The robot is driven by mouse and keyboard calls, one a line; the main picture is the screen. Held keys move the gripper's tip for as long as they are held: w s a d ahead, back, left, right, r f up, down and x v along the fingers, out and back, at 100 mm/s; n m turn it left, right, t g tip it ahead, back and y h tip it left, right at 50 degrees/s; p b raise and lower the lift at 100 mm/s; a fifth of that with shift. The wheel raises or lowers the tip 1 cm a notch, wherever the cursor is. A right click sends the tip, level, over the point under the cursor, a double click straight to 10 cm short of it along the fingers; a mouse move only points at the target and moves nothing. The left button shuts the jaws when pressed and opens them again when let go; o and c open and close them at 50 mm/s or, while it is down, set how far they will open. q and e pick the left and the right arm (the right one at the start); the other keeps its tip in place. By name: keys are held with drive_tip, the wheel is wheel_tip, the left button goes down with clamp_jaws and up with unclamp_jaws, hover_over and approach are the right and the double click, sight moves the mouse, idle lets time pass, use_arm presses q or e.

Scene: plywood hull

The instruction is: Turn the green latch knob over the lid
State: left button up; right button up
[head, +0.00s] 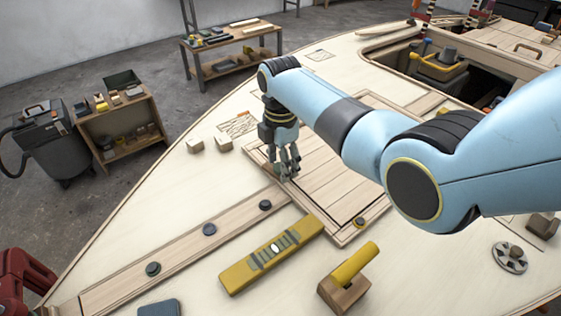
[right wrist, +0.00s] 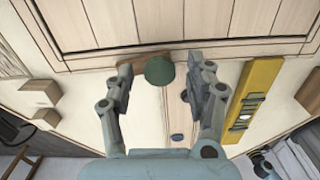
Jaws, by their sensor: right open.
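The green latch knob (right wrist: 159,70) shows in the right wrist view at the edge of the planked lid (right wrist: 170,22). My right gripper (right wrist: 168,80) is open, with one finger on each side of the knob and a visible gap on both sides. In the head view my right gripper (head: 288,172) points down at the near left edge of the lid (head: 335,180) and hides most of the knob. A brown strip shows beside the knob, but I cannot tell exactly how the latch is turned. My left gripper is not in view.
A yellow level (head: 240,277) lies near the lid, also seen in the right wrist view (right wrist: 258,85). A yellow-handled block (head: 345,290) stands in front. Two small wooden blocks (head: 223,142) sit left of the lid. Dark round knobs (head: 209,230) line a plank. An open hatch lies behind.

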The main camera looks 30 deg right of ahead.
clamp_jaws()
